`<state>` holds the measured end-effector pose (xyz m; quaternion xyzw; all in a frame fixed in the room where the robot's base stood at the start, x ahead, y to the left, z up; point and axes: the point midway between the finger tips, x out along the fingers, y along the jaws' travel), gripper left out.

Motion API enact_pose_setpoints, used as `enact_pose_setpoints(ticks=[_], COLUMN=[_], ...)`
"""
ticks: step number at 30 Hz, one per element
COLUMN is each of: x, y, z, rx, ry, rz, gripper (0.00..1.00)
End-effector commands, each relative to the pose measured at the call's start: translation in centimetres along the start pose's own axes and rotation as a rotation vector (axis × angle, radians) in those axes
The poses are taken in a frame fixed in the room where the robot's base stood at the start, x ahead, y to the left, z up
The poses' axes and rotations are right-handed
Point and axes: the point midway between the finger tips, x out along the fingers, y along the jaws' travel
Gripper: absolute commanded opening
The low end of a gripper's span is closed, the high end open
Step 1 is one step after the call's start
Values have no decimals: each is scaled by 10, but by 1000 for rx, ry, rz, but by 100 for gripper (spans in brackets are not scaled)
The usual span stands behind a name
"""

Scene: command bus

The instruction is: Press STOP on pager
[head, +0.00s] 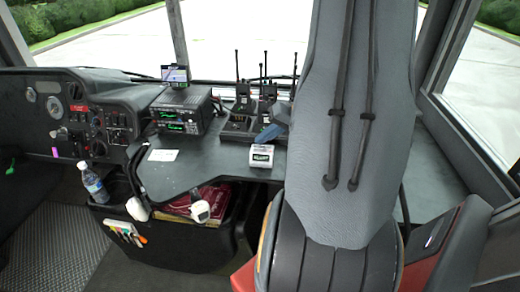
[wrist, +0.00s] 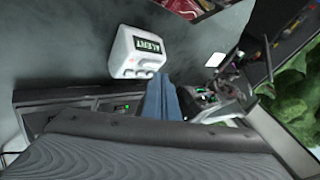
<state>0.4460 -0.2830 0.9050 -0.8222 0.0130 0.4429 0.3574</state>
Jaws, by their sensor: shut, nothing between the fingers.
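The pager (head: 261,155) is a small white box on the dark console top, near its front edge. In the wrist view the pager (wrist: 139,52) shows a lit green screen reading ALERT, with several round buttons along the side facing my gripper. I cannot read which button is STOP. My gripper (wrist: 160,84) is shut and empty, its blue fingers pointing toward the pager's lower right side in that view. A gap seems to lie between them, but contact is hard to judge. In the head view my blue gripper (head: 272,132) shows just behind the pager.
Handheld radios (head: 243,98) with tall antennas stand in a charger right behind my gripper. A radio unit (head: 181,108) with green displays sits to the left. White paper (head: 163,155) lies on the console. A bottle (head: 94,184) and a hanging microphone (head: 200,211) are in front.

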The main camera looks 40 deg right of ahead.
Motion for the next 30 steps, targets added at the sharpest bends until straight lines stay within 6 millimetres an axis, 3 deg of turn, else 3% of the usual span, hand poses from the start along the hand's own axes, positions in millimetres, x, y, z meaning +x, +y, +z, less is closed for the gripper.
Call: enact_pose_setpoints(ticks=[30], x=[6], y=[4], z=[4], rx=[0], ry=[0], rz=[0], gripper=[0])
